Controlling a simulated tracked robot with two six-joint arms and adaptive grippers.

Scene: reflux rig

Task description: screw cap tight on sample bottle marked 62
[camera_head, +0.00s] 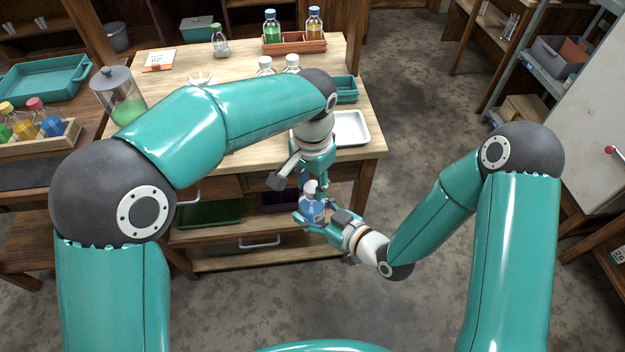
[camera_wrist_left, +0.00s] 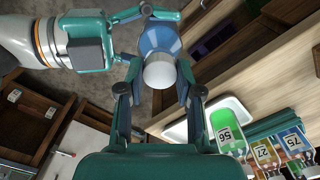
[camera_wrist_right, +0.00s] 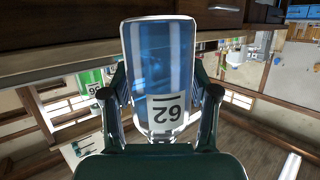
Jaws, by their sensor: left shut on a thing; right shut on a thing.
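The sample bottle (camera_wrist_right: 160,65) holds blue liquid and has a white label (camera_wrist_right: 165,110) marked 62. It also shows in the head view (camera_head: 312,211), in front of the bench. My right gripper (camera_wrist_right: 162,98) is shut on the bottle's body, a finger on each side. A white cap (camera_wrist_left: 159,72) is at the bottle's top, and it shows small in the head view (camera_head: 310,187). My left gripper (camera_wrist_left: 158,73) is above the bottle, shut on the cap with its fingertips on both sides. The thread is hidden, so I cannot tell how tightly the cap sits.
The wooden bench (camera_head: 360,97) stands just behind the held bottle. On it are a white tray (camera_head: 350,128), a teal tray (camera_head: 346,89), white-capped bottles (camera_head: 292,64) and a rack (camera_head: 295,46) with bottles. Open floor (camera_head: 430,110) lies to the right.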

